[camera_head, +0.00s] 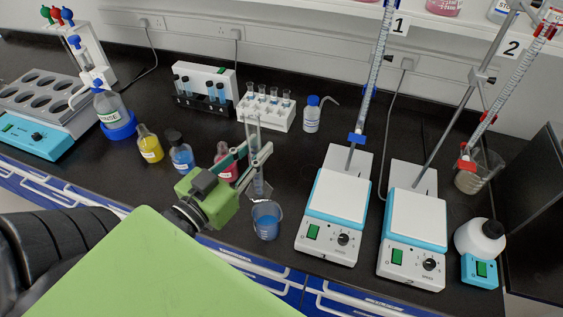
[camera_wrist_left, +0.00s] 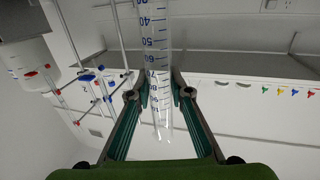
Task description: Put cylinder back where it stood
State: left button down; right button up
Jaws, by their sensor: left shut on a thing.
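The cylinder (camera_head: 255,135) is a clear, slim graduated glass tube, seen among the bottles in the head view. My left gripper (camera_head: 262,155), green with teal fingers, is shut on its upper part. In the left wrist view the cylinder (camera_wrist_left: 157,60) with blue graduation marks stands between the two fingers (camera_wrist_left: 158,95). Its lower end shows in the head view near the blue-filled beaker; I cannot tell whether its base touches the bench. My right gripper is not in view.
A beaker of blue liquid (camera_head: 266,221) stands close in front of the cylinder. Pink (camera_head: 224,170), blue (camera_head: 181,156) and yellow (camera_head: 150,148) bottles stand to the left. A white tube rack (camera_head: 268,112) is behind. Two stirrer plates (camera_head: 338,196) (camera_head: 417,220) are to the right.

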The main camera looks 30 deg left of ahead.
pick_arm(q)
jog(key=w+f+b, duration=0.1)
jog(key=w+b, duration=0.1)
jog(key=shift+a+f+b, duration=0.35)
jog(key=shift+a, duration=0.05)
jog(key=w+a+f+p, duration=0.1)
jog(key=w+a+f, duration=0.1)
jog(key=w+f, duration=0.7)
jog(key=shift+w+f, duration=0.3)
jog(key=shift+f, duration=0.5)
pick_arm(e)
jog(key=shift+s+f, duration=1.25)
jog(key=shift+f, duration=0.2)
pick_arm(q)
jog(key=shift+a, duration=0.1)
jog(key=c, duration=1.8)
grip_release()
jog(key=shift+f, duration=0.15)
jog(key=shift+c, duration=0.2)
